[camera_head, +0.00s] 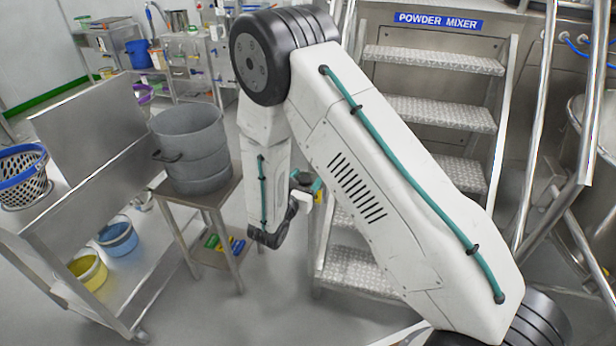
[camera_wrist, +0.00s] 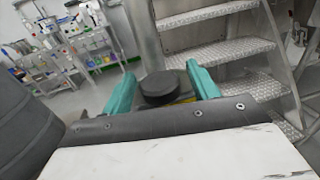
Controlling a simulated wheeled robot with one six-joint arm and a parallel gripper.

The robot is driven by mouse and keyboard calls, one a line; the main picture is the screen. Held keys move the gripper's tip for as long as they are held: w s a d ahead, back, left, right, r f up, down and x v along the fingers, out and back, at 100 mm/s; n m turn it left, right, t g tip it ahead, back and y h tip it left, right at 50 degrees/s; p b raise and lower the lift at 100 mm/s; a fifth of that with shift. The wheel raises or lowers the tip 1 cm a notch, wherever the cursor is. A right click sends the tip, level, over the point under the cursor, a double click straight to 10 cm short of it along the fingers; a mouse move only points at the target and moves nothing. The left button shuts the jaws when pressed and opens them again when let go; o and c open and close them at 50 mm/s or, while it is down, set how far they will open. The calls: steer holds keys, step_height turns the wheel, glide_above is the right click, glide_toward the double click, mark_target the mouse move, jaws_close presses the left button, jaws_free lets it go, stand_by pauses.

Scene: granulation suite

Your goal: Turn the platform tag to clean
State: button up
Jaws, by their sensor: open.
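My gripper (camera_wrist: 163,88) is open, with its two teal fingers spread apart in the wrist view. A dark round piece (camera_wrist: 162,86) with a yellow edge shows between the fingers. I cannot tell whether it is the platform tag or whether the fingers touch it. In the head view my gripper (camera_head: 305,183) is small and partly hidden by my arm, beside the left side of the metal steps. No tag face or lettering for clean can be read in either view.
The steps (camera_head: 430,110) rise under a blue POWDER MIXER sign (camera_head: 438,21), with metal rails at the right. A grey pot (camera_head: 190,140) stands on a small table left of my arm. A metal cart (camera_head: 70,205) with buckets stands further left. Some grey floor is clear.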

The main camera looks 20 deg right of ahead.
steer(key=shift+w+d, duration=0.5)
steer(key=shift+d, duration=0.05)
steer(key=c, duration=1)
steer(key=shift+y, duration=0.3)
steer(key=n+t+y, duration=0.3)
steer(key=shift+w+a, duration=0.15)
steer(key=shift+w+a+n+t+y, duration=0.15)
steer(key=shift+n+t+y, duration=0.25)
steer(key=shift+n+y, duration=0.55)
steer(key=shift+s+a+n+t+y, duration=0.15)
steer(key=shift+n+t+y, duration=0.35)
steer(key=shift+y, duration=0.85)
steer(key=shift+w+n+y, duration=0.1)
steer(key=shift+n+y, duration=0.15)
steer(key=shift+y, duration=0.05)
